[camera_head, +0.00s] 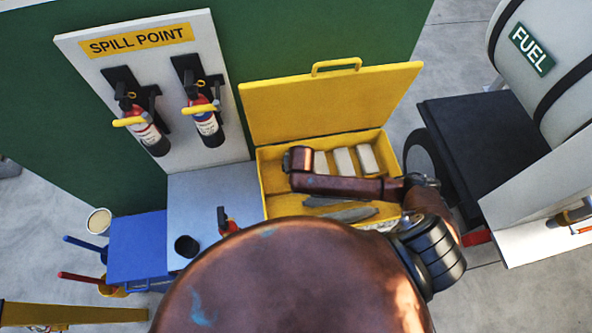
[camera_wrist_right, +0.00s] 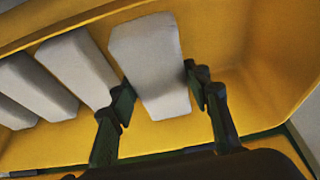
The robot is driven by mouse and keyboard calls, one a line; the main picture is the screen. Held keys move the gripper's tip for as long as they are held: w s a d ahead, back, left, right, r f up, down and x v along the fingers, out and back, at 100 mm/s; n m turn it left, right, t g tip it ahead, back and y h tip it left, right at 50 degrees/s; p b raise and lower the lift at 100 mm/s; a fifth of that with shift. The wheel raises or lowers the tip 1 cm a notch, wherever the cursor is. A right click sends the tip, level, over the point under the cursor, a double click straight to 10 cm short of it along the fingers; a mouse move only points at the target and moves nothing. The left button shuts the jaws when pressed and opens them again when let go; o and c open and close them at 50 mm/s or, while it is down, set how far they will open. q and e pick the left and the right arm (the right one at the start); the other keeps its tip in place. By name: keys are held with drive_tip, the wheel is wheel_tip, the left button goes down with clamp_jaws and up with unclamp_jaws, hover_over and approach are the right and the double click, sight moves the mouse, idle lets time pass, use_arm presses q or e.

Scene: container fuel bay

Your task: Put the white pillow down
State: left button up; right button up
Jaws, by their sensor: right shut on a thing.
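In the right wrist view my right gripper (camera_wrist_right: 159,80) is shut on a white pillow (camera_wrist_right: 146,45), with one dark finger against each side. The pillow is inside the open yellow box (camera_wrist_right: 245,60). I cannot tell whether it touches the box floor. Two more white pillows (camera_wrist_right: 75,68) (camera_wrist_right: 35,88) lie to its left, apart from it. In the head view the yellow box (camera_head: 290,207) holds white pillows in a row, the rightmost (camera_head: 367,158) among them. My right arm crosses over the box and hides part of it; the right gripper is hidden there. My left gripper is in neither view.
The box's yellow lid (camera_head: 330,103) stands open at the back. Grey flat pieces (camera_head: 345,214) lie at the box's front. A spill point board (camera_head: 150,75) with two extinguishers stands at left. A dark platform (camera_head: 485,140) beside a fuel tank (camera_head: 560,60) is at right.

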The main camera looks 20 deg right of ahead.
drive_tip(key=shift+w+d+f, duration=0.15)
drive_tip(key=shift+f, duration=1.65)
drive_tip(key=shift+f, duration=0.2)
drive_tip(key=o, duration=1.2)
drive_tip(key=shift+c, duration=0.2)
drive_tip(key=p+v, duration=0.1)
drive_tip(key=v, duration=1.1)
drive_tip(key=shift+r, duration=0.2)
